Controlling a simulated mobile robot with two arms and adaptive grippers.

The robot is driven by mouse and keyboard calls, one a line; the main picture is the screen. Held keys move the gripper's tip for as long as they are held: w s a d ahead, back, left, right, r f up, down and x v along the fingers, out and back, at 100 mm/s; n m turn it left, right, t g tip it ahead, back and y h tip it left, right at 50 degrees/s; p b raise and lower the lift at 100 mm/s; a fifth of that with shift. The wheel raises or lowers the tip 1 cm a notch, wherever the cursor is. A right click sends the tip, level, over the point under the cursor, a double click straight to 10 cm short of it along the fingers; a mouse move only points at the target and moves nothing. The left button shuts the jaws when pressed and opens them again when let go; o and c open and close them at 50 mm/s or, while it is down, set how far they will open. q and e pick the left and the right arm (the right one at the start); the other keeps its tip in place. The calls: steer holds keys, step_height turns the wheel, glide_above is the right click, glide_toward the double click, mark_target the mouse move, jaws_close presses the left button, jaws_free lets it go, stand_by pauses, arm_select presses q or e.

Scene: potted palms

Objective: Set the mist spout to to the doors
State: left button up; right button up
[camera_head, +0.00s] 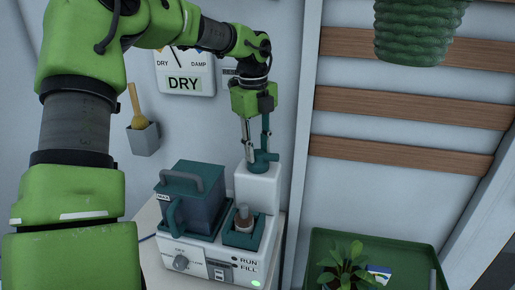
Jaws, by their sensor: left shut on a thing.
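The mist spout (262,163) is a teal piece on top of the white column (258,188) of a humidifier. My left gripper (257,148) points down from above and is shut on the spout, its fingers around the upright teal part. The humidifier body (205,261) has a dark water tank with a teal lid (188,178), a dial, RUN and FILL labels and a lit green light. The spout's exact facing is hard to tell. Doors are not clearly seen. My right gripper is not in view.
A wall gauge (184,70) reads DRY. A grey wall holder (144,139) holds a yellow-handled tool. A green tray (318,240) with a small plant stands at lower right. A ribbed green pot (418,30) hangs at upper right before wooden slats (400,155).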

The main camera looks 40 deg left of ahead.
arm_select(q)
steer(key=o, duration=1.1)
steer(key=r, duration=1.2)
steer(key=shift+s, duration=0.4)
